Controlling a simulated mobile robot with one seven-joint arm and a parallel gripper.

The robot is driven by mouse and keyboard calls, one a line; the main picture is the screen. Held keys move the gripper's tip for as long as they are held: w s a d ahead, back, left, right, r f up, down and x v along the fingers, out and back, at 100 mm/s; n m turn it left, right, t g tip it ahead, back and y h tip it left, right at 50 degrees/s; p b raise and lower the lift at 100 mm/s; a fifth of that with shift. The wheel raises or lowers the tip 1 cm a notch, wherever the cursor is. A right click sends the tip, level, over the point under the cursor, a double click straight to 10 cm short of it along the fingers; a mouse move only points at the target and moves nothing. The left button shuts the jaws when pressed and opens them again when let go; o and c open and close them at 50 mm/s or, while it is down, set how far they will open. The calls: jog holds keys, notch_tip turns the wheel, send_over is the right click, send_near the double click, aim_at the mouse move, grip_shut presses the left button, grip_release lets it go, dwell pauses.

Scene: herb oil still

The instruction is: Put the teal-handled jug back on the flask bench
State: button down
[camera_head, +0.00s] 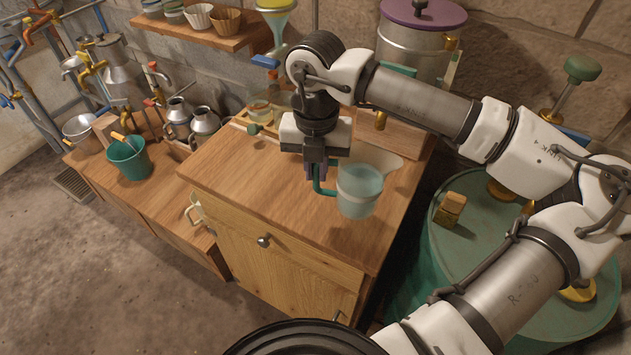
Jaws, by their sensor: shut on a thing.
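The teal-handled jug (359,192) is a clear, pale, upright vessel with a teal handle on its left side. My gripper (317,172) points down and is shut on that handle. The jug shows over the right front part of the wooden cabinet top (250,185); I cannot tell whether its base touches the wood. A lower wooden bench (165,190) at the left holds metal flasks (178,112). Which surface is the flask bench is not marked. The gripper's fingertips are partly hidden by its body and the handle.
A green bucket (128,160) stands on the lower bench. A large metal vessel with a purple lid (420,45) stands behind the cabinet. A green drum (470,235) with a small wooden block (449,208) is at the right. The cabinet top's left front is clear.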

aim_at(316, 193)
jog(key=shift+f+p, duration=0.35)
jog(key=shift+f, duration=2.55)
jog(key=c, duration=1.5)
grip_release()
jog(key=shift+r, duration=0.1)
jog(key=shift+o, duration=0.2)
jog(key=shift+r, duration=0.3)
notch_tip(316, 193, up, 12)
jog(key=shift+f+b, duration=0.15)
jog(key=shift+b, duration=0.7)
